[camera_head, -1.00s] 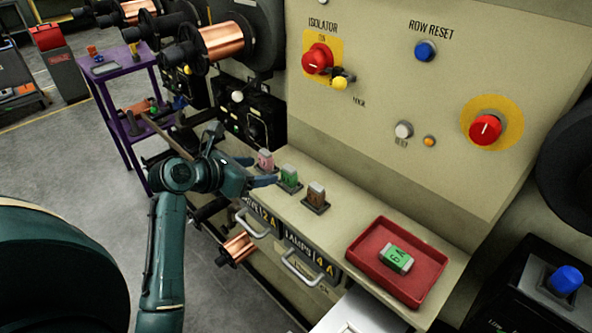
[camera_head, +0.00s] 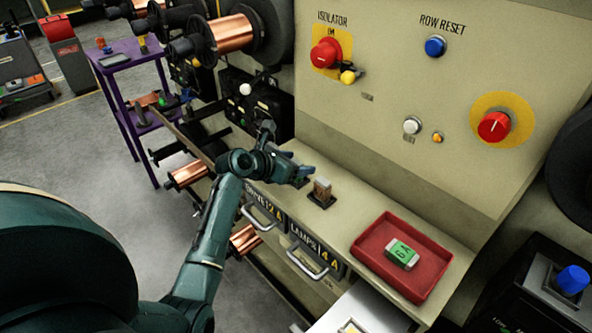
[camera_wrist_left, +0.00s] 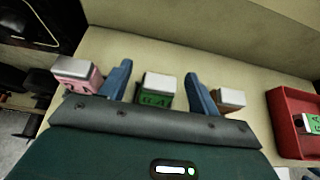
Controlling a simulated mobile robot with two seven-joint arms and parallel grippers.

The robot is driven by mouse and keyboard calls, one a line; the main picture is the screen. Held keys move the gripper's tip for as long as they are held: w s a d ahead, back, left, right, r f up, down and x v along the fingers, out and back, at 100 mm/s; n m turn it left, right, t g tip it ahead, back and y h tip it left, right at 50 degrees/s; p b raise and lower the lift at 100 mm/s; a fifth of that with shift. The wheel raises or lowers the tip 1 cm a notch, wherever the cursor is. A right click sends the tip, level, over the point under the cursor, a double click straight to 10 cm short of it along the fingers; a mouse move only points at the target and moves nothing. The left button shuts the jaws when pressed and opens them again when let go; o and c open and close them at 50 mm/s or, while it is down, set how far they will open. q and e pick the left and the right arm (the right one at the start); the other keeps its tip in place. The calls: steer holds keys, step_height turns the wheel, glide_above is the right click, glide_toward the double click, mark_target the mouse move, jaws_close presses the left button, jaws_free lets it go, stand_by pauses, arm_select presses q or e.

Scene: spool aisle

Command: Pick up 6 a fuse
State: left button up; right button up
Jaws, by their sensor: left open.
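A green fuse with a pale top (camera_wrist_left: 158,92) stands on the shelf in the left wrist view, its label partly cut off by my gripper. My left gripper (camera_head: 301,173) is open, with its two blue fingers apart on either side of this fuse; I cannot tell whether they touch it. In the head view the gripper hides it. Another green fuse marked 6 A (camera_head: 402,254) lies in the red tray (camera_head: 365,247). A brown fuse (camera_head: 322,188) stands in its holder right of the gripper. A pink fuse (camera_wrist_left: 78,75) stands left of it in the wrist view.
The cream panel (camera_head: 400,90) rises behind the shelf, with the red isolator knob (camera_head: 326,53) and other buttons. Drawer handles (camera_head: 306,264) stick out below the shelf edge. A white drawer (camera_head: 365,308) stands open below the tray. Copper spools (camera_head: 233,34) are at the left.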

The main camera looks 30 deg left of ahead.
arm_select(q)
steer(key=shift+w, duration=0.1)
steer(key=c, duration=1.1)
